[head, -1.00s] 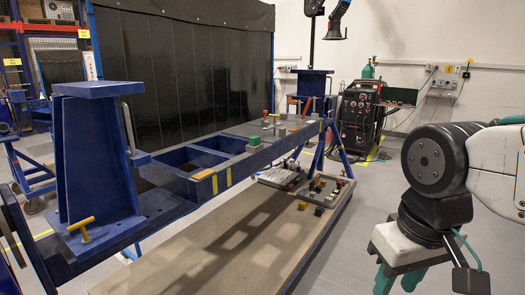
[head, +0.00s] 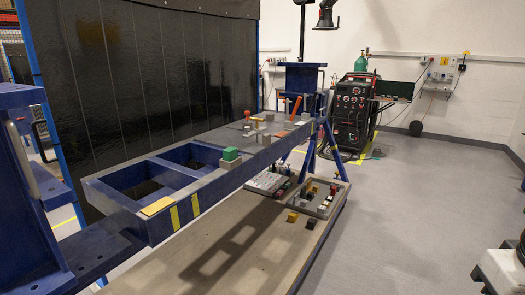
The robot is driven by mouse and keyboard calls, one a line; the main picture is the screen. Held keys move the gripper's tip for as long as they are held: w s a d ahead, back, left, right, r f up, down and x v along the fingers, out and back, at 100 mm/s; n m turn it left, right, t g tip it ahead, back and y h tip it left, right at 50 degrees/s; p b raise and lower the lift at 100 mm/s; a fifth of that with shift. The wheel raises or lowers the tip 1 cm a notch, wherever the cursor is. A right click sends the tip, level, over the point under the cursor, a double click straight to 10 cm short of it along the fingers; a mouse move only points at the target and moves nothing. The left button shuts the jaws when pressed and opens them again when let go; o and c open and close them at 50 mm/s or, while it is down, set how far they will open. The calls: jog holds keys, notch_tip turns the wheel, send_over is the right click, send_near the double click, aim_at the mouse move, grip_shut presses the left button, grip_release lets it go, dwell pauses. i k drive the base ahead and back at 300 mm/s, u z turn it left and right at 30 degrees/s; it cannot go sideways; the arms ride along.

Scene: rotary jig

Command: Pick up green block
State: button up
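A green block (head: 231,154) sits on top of a grey block (head: 231,165) on the blue jig beam (head: 210,178), beside its rectangular openings. My gripper is out of view. Only a white and dark part of my arm shows at the lower right edge of the head view, well apart from the green block. Nothing is touching the green block from above.
The beam also bears grey blocks (head: 258,122) and an orange piece (head: 295,107). A yellow block (head: 292,217) and a black block (head: 311,224) lie on the lower board (head: 220,257), near a grey tray (head: 322,211). The floor (head: 410,220) at right is clear.

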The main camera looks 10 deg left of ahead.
aim_at(231, 153)
jog(key=z, duration=0.05)
jog(key=i, duration=0.7)
jog(key=u, duration=0.8)
jog(key=i, duration=0.6)
jog(key=u, duration=0.7)
